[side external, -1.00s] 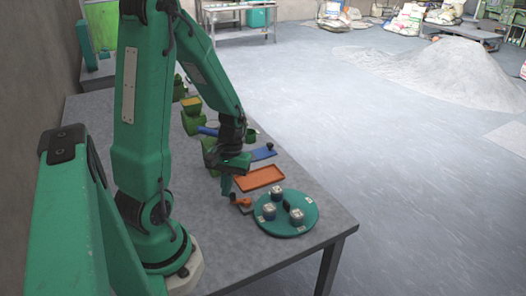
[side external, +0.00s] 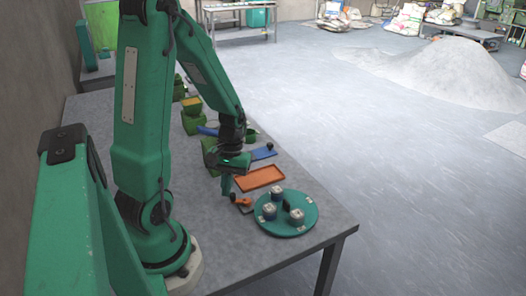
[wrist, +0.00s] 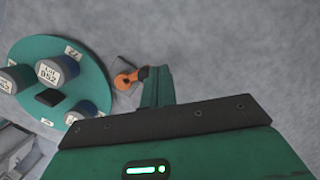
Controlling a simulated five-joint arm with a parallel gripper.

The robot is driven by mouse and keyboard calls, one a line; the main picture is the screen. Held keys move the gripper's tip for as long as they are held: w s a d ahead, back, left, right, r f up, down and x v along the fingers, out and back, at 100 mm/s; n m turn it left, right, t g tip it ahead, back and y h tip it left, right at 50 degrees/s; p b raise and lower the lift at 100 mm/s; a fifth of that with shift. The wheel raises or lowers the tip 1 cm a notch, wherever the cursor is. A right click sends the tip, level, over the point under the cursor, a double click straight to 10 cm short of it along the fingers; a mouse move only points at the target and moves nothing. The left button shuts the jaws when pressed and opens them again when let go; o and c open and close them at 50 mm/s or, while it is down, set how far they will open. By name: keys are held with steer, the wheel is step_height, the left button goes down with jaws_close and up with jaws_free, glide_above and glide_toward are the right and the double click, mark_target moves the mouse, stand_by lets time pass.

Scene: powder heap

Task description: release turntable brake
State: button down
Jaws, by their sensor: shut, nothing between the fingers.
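The turntable (side external: 305,213) is a green disc near the table's front right edge. It carries three dark jars with pale tops and a black block, and it also shows in the wrist view (wrist: 93,76). The brake is a small orange lever (side external: 242,202) on a grey plate beside the disc, not on it; it also shows in the wrist view (wrist: 128,79). My gripper (side external: 226,188) is shut and empty, pointing down just left of the lever. In the wrist view its fingers (wrist: 157,90) are right beside the lever's end. I cannot tell whether they touch.
An orange tray (side external: 260,178) lies just behind the turntable. The table's front corner is clear.

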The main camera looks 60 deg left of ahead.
steer(key=shift+w, duration=0.15)
steer(key=shift+w+d, duration=0.25)
steer(key=shift+w, duration=0.55)
steer(key=shift+a, duration=0.1)
steer(key=shift+s+a, duration=0.95)
steer(key=shift+a, duration=0.1)
steer(key=s+a+r+h, duration=0.1)
steer(key=a+r, duration=0.2)
steer(key=r, duration=0.6)
steer(key=shift+s+r, duration=0.2)
steer(key=shift+r, duration=0.1)
steer(key=w+m+y, duration=0.1)
steer(key=w+m, duration=0.2)
steer(key=w, duration=0.8)
steer(key=shift+d+m, duration=0.35)
steer(key=shift+m, duration=0.05)
